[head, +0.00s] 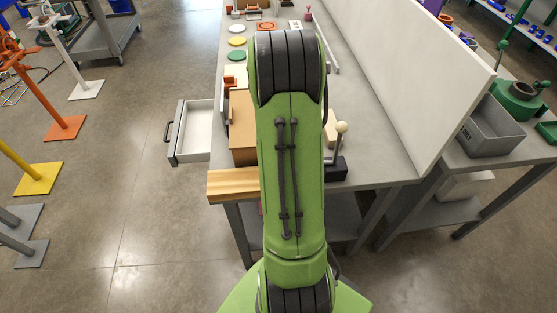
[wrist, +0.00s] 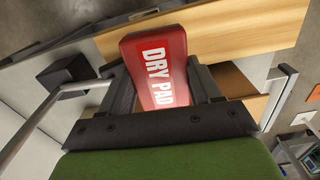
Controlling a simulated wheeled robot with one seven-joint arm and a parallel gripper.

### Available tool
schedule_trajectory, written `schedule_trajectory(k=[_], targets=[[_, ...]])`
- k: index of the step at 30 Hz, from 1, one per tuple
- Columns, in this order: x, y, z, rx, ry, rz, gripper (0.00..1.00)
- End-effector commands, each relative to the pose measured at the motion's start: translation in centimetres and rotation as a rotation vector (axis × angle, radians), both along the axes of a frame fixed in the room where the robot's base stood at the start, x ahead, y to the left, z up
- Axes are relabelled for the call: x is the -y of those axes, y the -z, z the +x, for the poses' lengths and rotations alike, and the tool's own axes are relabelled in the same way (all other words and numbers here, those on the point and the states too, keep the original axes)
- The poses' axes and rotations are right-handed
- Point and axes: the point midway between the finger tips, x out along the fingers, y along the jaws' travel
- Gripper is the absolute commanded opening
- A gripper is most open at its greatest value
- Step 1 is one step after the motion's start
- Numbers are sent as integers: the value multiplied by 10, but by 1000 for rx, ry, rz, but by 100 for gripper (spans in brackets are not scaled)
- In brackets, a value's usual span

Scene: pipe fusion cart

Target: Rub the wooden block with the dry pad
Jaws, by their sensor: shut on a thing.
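The dry pad (wrist: 163,80) is a red block with white "DRY PAD" lettering. My gripper (wrist: 160,68) is shut on it, one dark finger on each side. The wooden block (wrist: 245,30) is a long, pale striped board behind the pad's far end in the wrist view. The pad overlaps it in the picture; I cannot tell whether they touch. In the head view the wooden block (head: 232,184) lies at the table's near left corner, its right part hidden by my arm. My gripper and the pad are hidden there.
A lever with a pale ball knob (head: 342,128) stands on a black base right of my arm. A brown box (head: 241,125) is behind the wooden block. An open drawer (head: 193,130) juts left. A white partition (head: 410,65) bounds the table's right side.

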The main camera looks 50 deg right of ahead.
Motion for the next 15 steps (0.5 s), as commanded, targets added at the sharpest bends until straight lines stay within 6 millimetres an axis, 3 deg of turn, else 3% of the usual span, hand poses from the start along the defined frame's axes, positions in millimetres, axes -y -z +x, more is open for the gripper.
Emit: schedule_trajectory(k=[9, 15], targets=[[-3, -32, 6, 1, -6, 0, 34], [-4, -38, 8, 1, -7, 0, 34]])
